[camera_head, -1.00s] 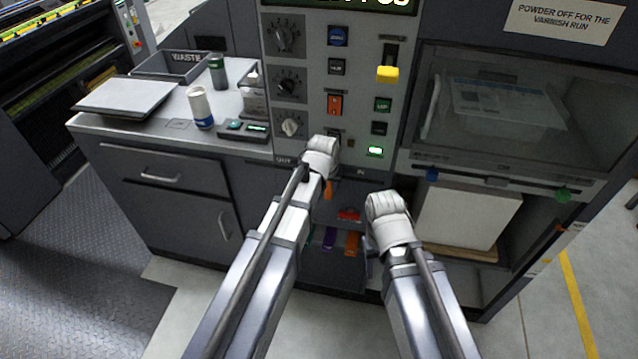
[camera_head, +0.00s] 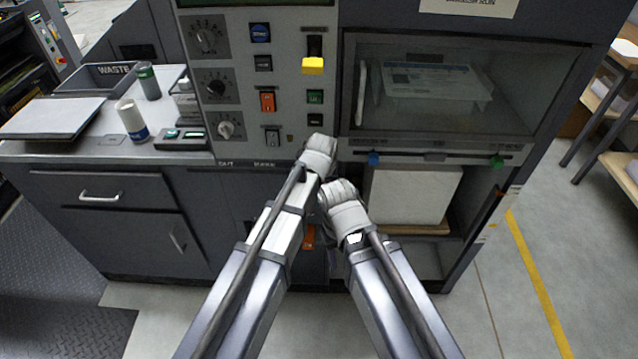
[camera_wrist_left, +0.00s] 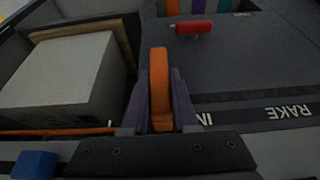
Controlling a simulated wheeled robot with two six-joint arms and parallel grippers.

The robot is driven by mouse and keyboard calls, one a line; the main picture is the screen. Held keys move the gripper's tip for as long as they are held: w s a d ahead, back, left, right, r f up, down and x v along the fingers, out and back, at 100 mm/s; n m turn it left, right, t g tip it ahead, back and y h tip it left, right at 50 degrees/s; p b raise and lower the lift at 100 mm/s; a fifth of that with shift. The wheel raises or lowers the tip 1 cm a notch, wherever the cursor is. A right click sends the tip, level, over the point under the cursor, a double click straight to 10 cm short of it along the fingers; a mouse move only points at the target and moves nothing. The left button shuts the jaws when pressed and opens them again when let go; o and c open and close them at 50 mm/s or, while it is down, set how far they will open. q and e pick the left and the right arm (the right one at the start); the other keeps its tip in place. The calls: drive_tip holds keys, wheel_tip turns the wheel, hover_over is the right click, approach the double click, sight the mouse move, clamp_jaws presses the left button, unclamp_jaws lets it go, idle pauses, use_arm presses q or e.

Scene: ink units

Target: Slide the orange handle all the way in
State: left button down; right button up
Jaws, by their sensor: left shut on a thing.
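The orange handle (camera_wrist_left: 160,85) stands upright in the left wrist view, with the dark fingers of my left gripper (camera_wrist_left: 160,100) against both its sides. My left gripper is shut on it. The handle is beside the IN lettering (camera_wrist_left: 203,119), on the side away from the RAKE lettering (camera_wrist_left: 290,112). In the head view, my left wrist hides the handle and fingers, at the right part of the labelled strip (camera_head: 250,164). My right arm comes up close beside the left one; its gripper fingers are hidden behind its wrist.
A white block (camera_head: 412,193) sits on an open shelf right of my wrists; it also shows in the left wrist view (camera_wrist_left: 65,80). A blue knob (camera_head: 374,159) is close right of my left wrist. A red handle (camera_wrist_left: 194,28) juts out below the strip.

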use_arm(q)
drive_tip(key=shift+d, duration=0.25)
drive_tip(key=c, duration=0.7)
unclamp_jaws()
drive_tip(key=shift+d, duration=0.1)
use_arm(e)
drive_tip(key=shift+d, duration=0.1)
use_arm(q)
drive_tip(key=shift+r, duration=0.1)
use_arm(e)
drive_tip(key=shift+r, duration=0.15)
use_arm(q)
drive_tip(key=shift+s+a+r+p, duration=0.2)
drive_tip(key=shift+r+p, duration=0.3)
drive_tip(key=shift+p, duration=0.15)
drive_tip(key=p+v, duration=0.6)
drive_tip(key=shift+s+r, duration=0.2)
drive_tip(key=shift+s, duration=0.05)
use_arm(e)
wheel_tip(320, 180, up, 7)
drive_tip(key=s+d, duration=0.1)
drive_tip(key=d, duration=0.1)
drive_tip(key=shift+s, duration=0.1)
